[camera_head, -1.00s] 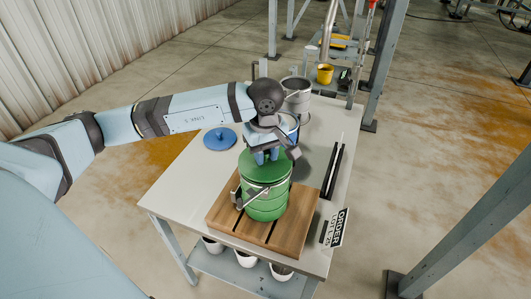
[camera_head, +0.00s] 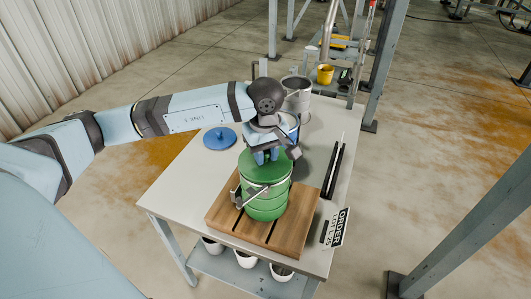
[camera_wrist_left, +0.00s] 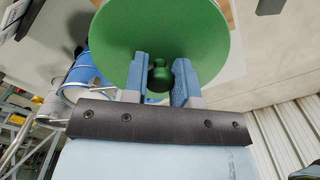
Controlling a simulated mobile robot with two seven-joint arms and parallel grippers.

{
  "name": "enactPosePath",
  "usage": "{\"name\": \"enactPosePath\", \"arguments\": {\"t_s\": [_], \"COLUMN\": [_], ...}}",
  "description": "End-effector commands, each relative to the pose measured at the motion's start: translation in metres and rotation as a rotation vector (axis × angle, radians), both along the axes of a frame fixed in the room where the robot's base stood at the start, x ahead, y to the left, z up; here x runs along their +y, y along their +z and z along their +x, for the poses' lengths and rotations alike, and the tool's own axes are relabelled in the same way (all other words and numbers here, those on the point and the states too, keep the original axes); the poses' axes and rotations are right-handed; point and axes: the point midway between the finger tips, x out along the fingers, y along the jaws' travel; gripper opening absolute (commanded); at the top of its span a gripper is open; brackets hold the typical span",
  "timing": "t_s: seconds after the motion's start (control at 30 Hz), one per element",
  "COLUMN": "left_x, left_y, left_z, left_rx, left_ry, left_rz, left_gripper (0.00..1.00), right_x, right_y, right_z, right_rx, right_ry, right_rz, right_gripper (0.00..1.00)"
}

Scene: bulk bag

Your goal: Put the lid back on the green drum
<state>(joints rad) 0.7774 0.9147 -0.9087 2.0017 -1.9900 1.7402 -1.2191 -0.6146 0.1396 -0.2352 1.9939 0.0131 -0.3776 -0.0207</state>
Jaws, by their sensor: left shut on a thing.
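The green drum (camera_head: 267,205) stands upright on a wooden board (camera_head: 287,240) on the table. The green lid (camera_head: 256,171) is over the drum's top and looks in line with it; whether it is fully seated I cannot tell. My left gripper (camera_head: 266,157) points down at the lid's middle, shut on its knob. In the left wrist view the green lid (camera_wrist_left: 205,35) fills the top, and its knob (camera_wrist_left: 158,80) is between the two blue fingers of the left gripper (camera_wrist_left: 158,66). My right gripper is not in view.
A blue lid (camera_head: 219,138) lies flat on the table (camera_head: 185,185) to the left. A blue drum (camera_head: 292,123) and a grey bucket (camera_head: 297,97) stand behind my gripper. Dark bars (camera_head: 333,172) and an order sign (camera_head: 336,228) are at the right edge. A metal clamp (camera_head: 250,198) crosses the drum's front.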

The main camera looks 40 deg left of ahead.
Motion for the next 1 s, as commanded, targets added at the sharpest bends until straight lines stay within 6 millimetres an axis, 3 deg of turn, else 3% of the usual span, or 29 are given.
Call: {"name": "enactPosePath", "arguments": {"t_s": [0.87, 0.9, 1.0], "left_x": [0.0000, 0.0000, 0.0000], "left_y": [-0.0036, -0.0036, -0.0037], "left_z": [0.0001, 0.0001, 0.0001], "left_rx": [0.000, 0.000, 0.000], "left_ry": [0.000, 0.000, 0.000], "left_rz": [0.000, 0.000, 0.000], "left_gripper": [0.03, 0.28, 0.51], "right_x": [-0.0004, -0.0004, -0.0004], "right_y": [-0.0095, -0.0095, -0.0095], "right_z": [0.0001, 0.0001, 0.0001], "right_rx": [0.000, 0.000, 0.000], "right_ry": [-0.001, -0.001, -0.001], "right_rz": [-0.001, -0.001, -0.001], "right_gripper": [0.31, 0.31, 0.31]}}
